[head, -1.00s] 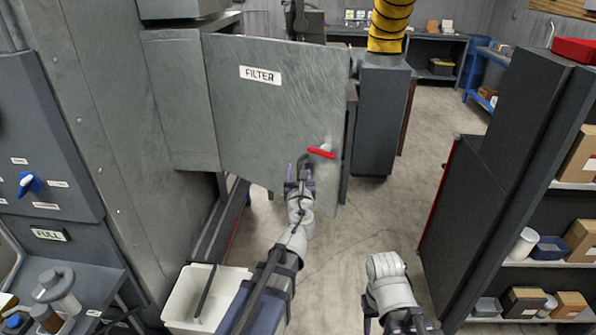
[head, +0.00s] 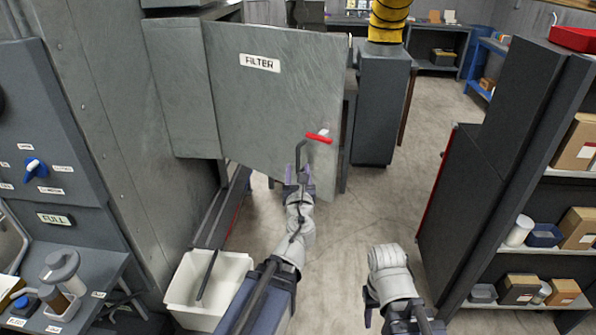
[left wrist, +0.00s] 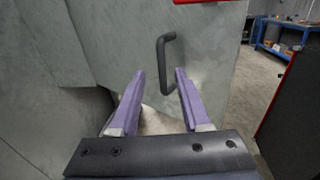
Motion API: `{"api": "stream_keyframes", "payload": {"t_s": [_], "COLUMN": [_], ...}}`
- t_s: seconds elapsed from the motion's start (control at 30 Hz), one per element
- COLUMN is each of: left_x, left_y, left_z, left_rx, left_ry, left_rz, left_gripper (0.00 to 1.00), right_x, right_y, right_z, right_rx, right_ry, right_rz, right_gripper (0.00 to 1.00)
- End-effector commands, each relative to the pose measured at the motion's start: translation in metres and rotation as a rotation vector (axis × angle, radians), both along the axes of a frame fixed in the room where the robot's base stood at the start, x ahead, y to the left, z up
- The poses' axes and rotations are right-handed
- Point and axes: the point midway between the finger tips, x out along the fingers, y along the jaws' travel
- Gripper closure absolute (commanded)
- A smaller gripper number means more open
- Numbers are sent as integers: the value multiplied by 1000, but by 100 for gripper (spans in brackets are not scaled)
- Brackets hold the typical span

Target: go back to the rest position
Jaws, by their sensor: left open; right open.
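My left gripper (head: 298,174) is open and empty, just below and in front of the dark bar handle (head: 301,152) on the grey filter door (head: 270,110). A red lever (head: 318,138) sits on the door above the handle. The door stands swung out from the cabinet. My right gripper (head: 368,302) is at the bottom centre, beside my folded right arm; only a small part shows and it holds nothing visible.
A white bin (head: 178,288) stands at lower left below the booth. A dark shelf unit (head: 480,190) with boxes stands at right. A grey column (head: 382,110) with a yellow hose is behind the door. Open floor (head: 345,220) lies between door and shelves.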

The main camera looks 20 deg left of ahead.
Motion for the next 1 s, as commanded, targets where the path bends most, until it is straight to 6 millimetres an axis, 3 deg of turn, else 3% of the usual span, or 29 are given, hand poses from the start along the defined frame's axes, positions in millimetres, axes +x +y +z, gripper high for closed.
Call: {"api": "stream_keyframes", "payload": {"t_s": [0.17, 0.27, 0.43, 0.6, 0.7, 0.9, 1.0], "left_x": [-4, -13, -51, -113, -154, -216, -231], "left_y": [2, 7, -3, -52, -88, -142, -154], "left_z": [-6, -25, -93, -167, -196, -216, -218], "left_rx": [-125, -411, -1074, -1593, -1762, -1850, -1846], "left_ry": [-17, -50, -100, -106, -97, -86, -86], "left_rz": [40, 146, 481, 954, 1252, 1682, 1787], "left_gripper": [53, 53, 53, 53, 53, 53, 53], "right_x": [0, 0, 0, 0, 0, 0, 0], "right_y": [0, 0, 0, 0, 0, 0, 0], "right_z": [0, 0, 0, 0, 0, 0, 0], "right_rx": [0, 0, 0, 0, 0, 0, 0], "right_ry": [0, 0, 0, 0, 0, 0, 0], "right_rz": [0, 0, 0, 0, 0, 0, 0], "right_gripper": [50, 50, 50, 50, 50, 50, 50]}}
